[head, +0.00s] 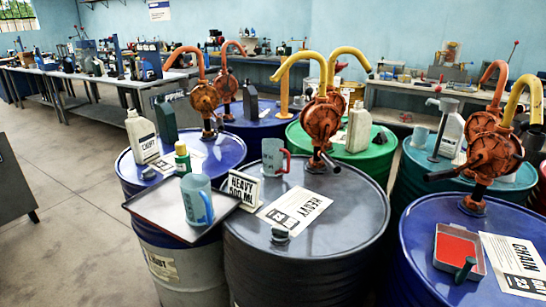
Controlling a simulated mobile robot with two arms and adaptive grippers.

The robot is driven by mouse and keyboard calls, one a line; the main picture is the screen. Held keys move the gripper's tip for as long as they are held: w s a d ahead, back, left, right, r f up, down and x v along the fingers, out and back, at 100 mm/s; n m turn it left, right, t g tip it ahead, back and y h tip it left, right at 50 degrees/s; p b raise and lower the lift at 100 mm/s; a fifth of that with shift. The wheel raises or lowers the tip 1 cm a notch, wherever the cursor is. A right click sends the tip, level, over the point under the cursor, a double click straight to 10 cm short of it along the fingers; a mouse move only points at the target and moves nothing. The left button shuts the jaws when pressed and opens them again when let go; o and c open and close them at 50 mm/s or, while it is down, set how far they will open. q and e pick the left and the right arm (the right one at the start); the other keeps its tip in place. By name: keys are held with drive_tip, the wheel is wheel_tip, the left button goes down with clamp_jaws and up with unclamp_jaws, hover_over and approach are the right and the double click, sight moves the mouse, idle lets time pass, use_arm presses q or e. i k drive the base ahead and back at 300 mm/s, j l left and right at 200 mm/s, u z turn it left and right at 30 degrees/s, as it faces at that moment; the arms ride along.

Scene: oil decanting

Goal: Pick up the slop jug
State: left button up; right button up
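Two translucent grey-blue jugs show in the head view. One jug with a blue handle (197,200) stands upright on a flat dark tray (150,213) at the front left. The other jug with a red handle (272,157) stands upright at the back left of the dark grey drum (305,255). I can read no slop label on either jug, so I cannot tell which is the slop jug. Neither of my grippers is in view.
Orange rotary pumps (322,118) rise from the drums. A "HEAVY 500 ML" sign (243,189) stands right of the tray. A red-topped tray (458,252) lies at right. Floor (60,215) is clear at left.

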sight(273, 151)
drive_tip(key=l+z, duration=0.45)
drive_tip(key=i+l+z, duration=0.1)
drive_tip(key=l+z, duration=0.15)
drive_tip(key=z, duration=0.15)
drive_tip(key=i+l+z, duration=0.15)
drive_tip(key=l+z, duration=0.15)
drive_tip(key=z, duration=0.15)
